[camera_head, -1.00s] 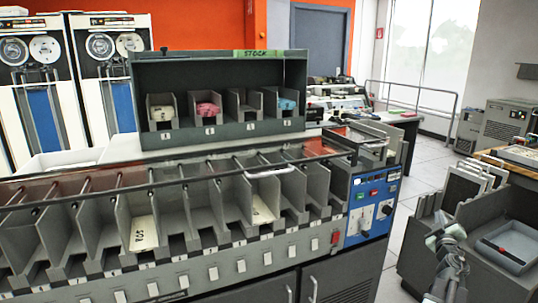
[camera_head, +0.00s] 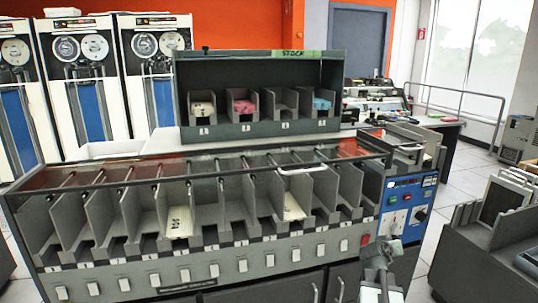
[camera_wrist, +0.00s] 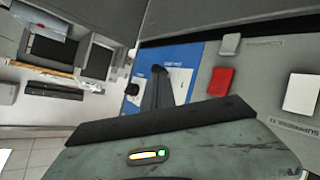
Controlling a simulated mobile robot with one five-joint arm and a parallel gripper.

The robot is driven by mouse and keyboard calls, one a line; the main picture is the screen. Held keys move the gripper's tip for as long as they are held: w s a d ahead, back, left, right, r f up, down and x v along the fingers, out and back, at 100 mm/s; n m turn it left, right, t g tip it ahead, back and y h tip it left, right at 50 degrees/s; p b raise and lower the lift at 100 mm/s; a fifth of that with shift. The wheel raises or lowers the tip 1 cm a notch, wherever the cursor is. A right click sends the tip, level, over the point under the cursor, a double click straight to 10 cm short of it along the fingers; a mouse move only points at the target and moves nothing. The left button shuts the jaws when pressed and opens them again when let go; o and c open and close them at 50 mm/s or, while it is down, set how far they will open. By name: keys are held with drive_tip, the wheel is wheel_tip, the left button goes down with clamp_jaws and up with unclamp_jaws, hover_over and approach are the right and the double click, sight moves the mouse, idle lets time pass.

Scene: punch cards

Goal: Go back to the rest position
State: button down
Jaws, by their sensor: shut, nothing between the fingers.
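My gripper (camera_head: 385,262) stands at the lower right of the head view, in front of the sorting machine's right end. It is shut, with nothing seen held in it. Its fingertips are small and hard to make out there. In the wrist view, a worn grey-green part of my own arm with a small lit indicator fills the bottom. Behind it are the machine's blue control panel (camera_wrist: 182,60) and a red button (camera_wrist: 220,81). The blue panel also shows in the head view (camera_head: 398,212), just behind and above my gripper.
The sorting machine's row of grey pockets (camera_head: 210,205) spans the middle, with cream cards in two of them. A dark stock rack (camera_head: 262,70) with card bins stands behind. A dark cart (camera_head: 465,250) is at the right. Tiled floor (camera_head: 468,165) shows between the machine and the cart.

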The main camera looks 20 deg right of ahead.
drive_tip(key=a+f+n+g+y, duration=0.1)
drive_tip(key=a+f+g+y, duration=0.3)
drive_tip(key=a, duration=1)
drive_tip(key=a+f+n+t+y, duration=0.1)
drive_tip(key=a+f+y, duration=0.2)
drive_tip(key=a+f, duration=0.75)
drive_tip(key=s+a+r+n+g+y+p, duration=0.1)
drive_tip(key=s+a+n+g+y, duration=0.15)
drive_tip(key=a, duration=0.95)
drive_tip(key=s+a+r+n+g+y, duration=0.15)
drive_tip(key=s+a, duration=0.25)
drive_tip(key=a, duration=0.7)
wheel_tip(320, 180, up, 30)
drive_tip(key=m+p, duration=0.1)
drive_tip(key=p, duration=2.8)
drive_tip(key=shift+w+d+f+h+p, duration=0.15)
drive_tip(key=shift+f+h+p, duration=0.1)
drive_tip(key=shift+h+p, duration=0.05)
